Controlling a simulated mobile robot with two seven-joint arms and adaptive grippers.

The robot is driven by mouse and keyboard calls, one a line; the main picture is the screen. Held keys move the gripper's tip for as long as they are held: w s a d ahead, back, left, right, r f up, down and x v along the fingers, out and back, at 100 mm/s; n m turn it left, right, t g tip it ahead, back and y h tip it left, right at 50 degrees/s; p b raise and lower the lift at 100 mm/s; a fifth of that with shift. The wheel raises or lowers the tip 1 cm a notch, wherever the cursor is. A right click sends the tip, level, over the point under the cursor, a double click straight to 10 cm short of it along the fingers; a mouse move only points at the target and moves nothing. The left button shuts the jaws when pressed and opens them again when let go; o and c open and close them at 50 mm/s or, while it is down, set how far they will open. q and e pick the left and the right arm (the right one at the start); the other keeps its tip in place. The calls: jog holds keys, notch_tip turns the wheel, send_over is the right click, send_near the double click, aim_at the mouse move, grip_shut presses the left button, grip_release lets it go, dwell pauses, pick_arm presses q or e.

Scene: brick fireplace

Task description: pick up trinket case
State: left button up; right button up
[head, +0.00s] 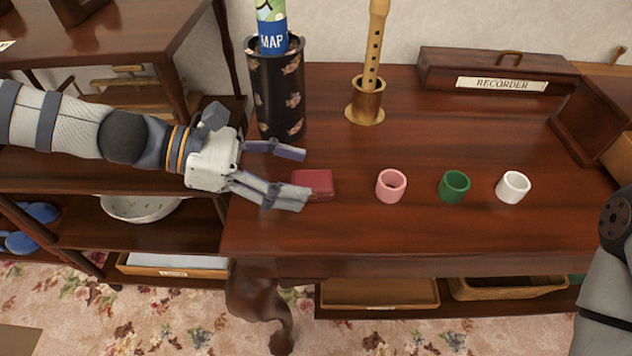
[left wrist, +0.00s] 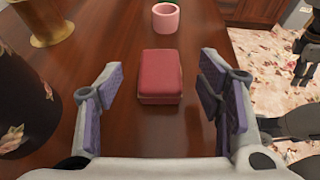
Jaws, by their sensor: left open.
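The trinket case, a small red box (head: 316,183), lies flat on the dark wooden table (head: 420,225) near its left end. My left gripper (head: 290,176) is open and comes in from the left, just beside the case. In the left wrist view the case (left wrist: 160,76) sits ahead of the open left gripper (left wrist: 165,95), roughly centred between the fingers, with its near end about level with the fingertips. No finger touches it in that view. My right gripper is not in view; only part of my right arm shows at the right edge.
A pink cup (head: 391,186), a green cup (head: 454,187) and a white cup (head: 513,187) stand right of the case. A dark floral holder (head: 277,95) with a map stands behind the gripper. A recorder stands in a brass holder (head: 365,107). A recorder box (head: 500,72) is at the back.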

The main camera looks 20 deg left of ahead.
aim_at(312, 185)
pick_arm(q)
jog(key=shift+w+d+f+b, duration=0.25)
jog(key=shift+d+f+b, duration=0.05)
jog(key=shift+d+f, duration=0.55)
jog(key=shift+w+d, duration=0.15)
jog(key=shift+d, duration=0.15)
jog(key=shift+r, duration=0.3)
jog(key=c, duration=1.2)
jog(key=shift+c, duration=0.2)
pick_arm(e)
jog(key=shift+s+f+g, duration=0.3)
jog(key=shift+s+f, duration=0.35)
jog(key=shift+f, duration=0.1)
pick_arm(q)
jog(key=shift+r, duration=0.1)
